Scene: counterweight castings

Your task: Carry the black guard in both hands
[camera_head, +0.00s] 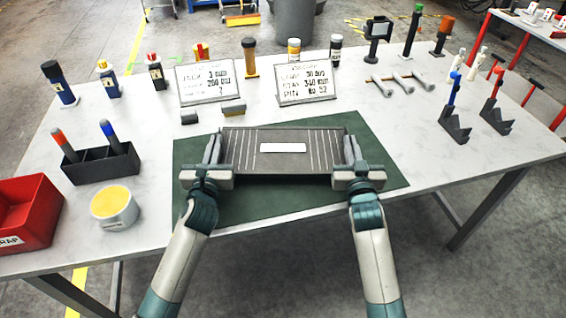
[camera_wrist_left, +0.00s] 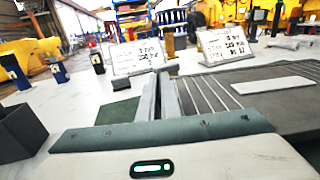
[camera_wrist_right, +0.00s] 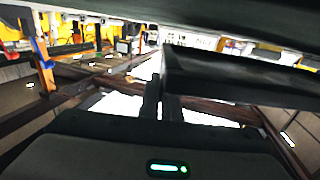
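The black guard (camera_head: 308,162) is a wide dark panel with pale stripes and a white label, lying level across the green mat (camera_head: 376,160) in the head view. My left gripper (camera_head: 213,150) is shut on its left end; the guard also shows in the left wrist view (camera_wrist_left: 270,99), right beside the fingers (camera_wrist_left: 165,98). My right gripper (camera_head: 352,150) is shut on its right end; in the dark right wrist view the guard (camera_wrist_right: 235,80) extends to the right of the fingers (camera_wrist_right: 161,100). I cannot tell how far the guard is above the mat.
Two sign cards (camera_head: 207,82) (camera_head: 306,82) stand behind the mat. A black holder (camera_head: 103,167), a yellow-topped tin (camera_head: 114,207) and a red bin (camera_head: 28,215) are at left. Dark stands (camera_head: 455,125) are at right. White table shows between them and the mat.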

